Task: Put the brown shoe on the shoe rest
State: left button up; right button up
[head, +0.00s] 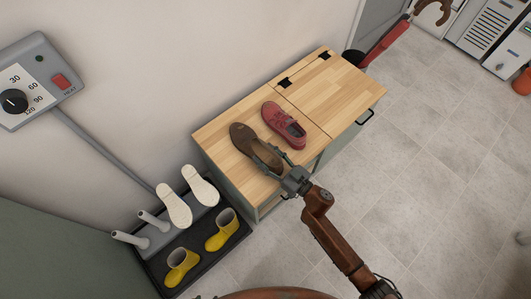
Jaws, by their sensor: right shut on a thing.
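A brown shoe (246,138) is at the wooden cabinet top (225,121), left of a red shoe. My right gripper (272,160) is shut on the near, heel end of the brown shoe. Whether the shoe touches the top or is just above it, I cannot tell. The shoe rest (155,238) is a grey rack with slanted posts at the lower left. Two white shoes (174,205) sit on its far posts, and its two near posts (130,239) are bare. My left gripper is not in view.
The red shoe (284,124) lies close beside the brown one. Yellow boots (222,231) stand on the black tray (240,232) in front of the rack. A grey control box with a dial (38,82) is at the upper left. The cabinet's right half is clear.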

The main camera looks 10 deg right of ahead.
aim_at(282, 169)
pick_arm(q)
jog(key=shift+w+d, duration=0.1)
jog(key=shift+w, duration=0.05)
pick_arm(e)
jog(key=shift+r, duration=0.15)
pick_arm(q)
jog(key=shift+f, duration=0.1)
pick_arm(e)
jog(key=o, duration=1.5)
jog(key=shift+f, duration=0.25)
jog(key=shift+c, duration=0.2)
jog(key=shift+r, duration=0.1)
jog(key=shift+s+d+r, duration=0.1)
jog(key=shift+s, duration=0.05)
jog(key=p+v, duration=0.4)
jog(key=v, duration=0.6)
jog(key=shift+s+d+r, duration=0.1)
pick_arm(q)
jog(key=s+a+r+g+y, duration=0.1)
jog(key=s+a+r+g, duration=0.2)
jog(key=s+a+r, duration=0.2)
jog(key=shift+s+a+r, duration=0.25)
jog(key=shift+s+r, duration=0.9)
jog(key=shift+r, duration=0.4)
pick_arm(e)
jog(key=shift+s+d, duration=0.45)
jog(key=shift+s, duration=0.05)
